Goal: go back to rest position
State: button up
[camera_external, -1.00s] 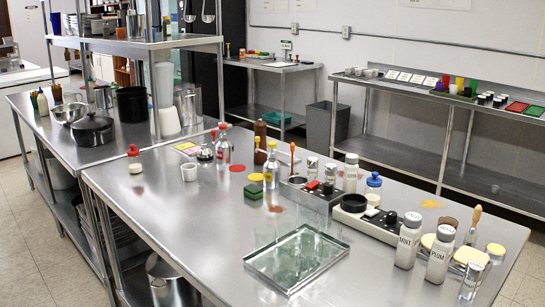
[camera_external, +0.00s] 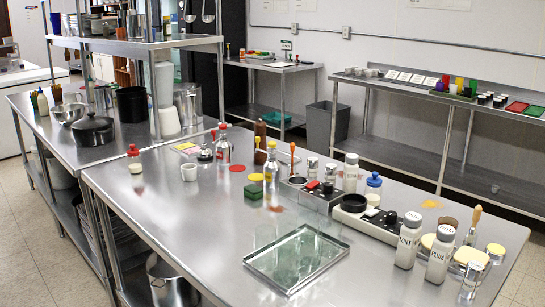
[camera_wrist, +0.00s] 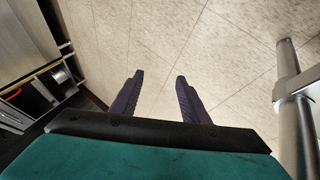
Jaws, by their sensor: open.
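My gripper (camera_wrist: 158,82) shows in the wrist view, with its two dark fingers apart and nothing between them. It points down over the pale tiled floor (camera_wrist: 190,30). The arm and gripper do not show in the external view, so where they stand relative to the steel table (camera_external: 170,225) cannot be told from there.
In the wrist view a steel leg (camera_wrist: 288,85) stands close on the right, and a shelf unit (camera_wrist: 30,60) with dark and red items is at the left. In the external view the table holds a glass tray (camera_external: 296,258), bottles and a white MINT shaker (camera_external: 408,245).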

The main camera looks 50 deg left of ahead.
jog(key=w+a+r+n+y+p, duration=0.15)
jog(key=a+n+p, duration=0.3)
jog(key=a, duration=1.15)
jog(key=a+r+n+y+p, duration=0.2)
jog(key=a+n+p, duration=0.25)
jog(key=a, duration=1.05)
jog(key=s+a+r+n+y+p, duration=0.1)
jog(key=s+a+r+n+p, duration=0.1)
jog(key=a, duration=0.8)
jog(key=s+a+r+n+g+y+p, duration=0.1)
jog(key=a+r+n+p, duration=0.3)
jog(key=a, duration=0.6)
jog(key=shift+s+r+p, duration=0.55)
jog(key=shift+s+p, duration=0.15)
jog(key=shift+s, duration=0.1)
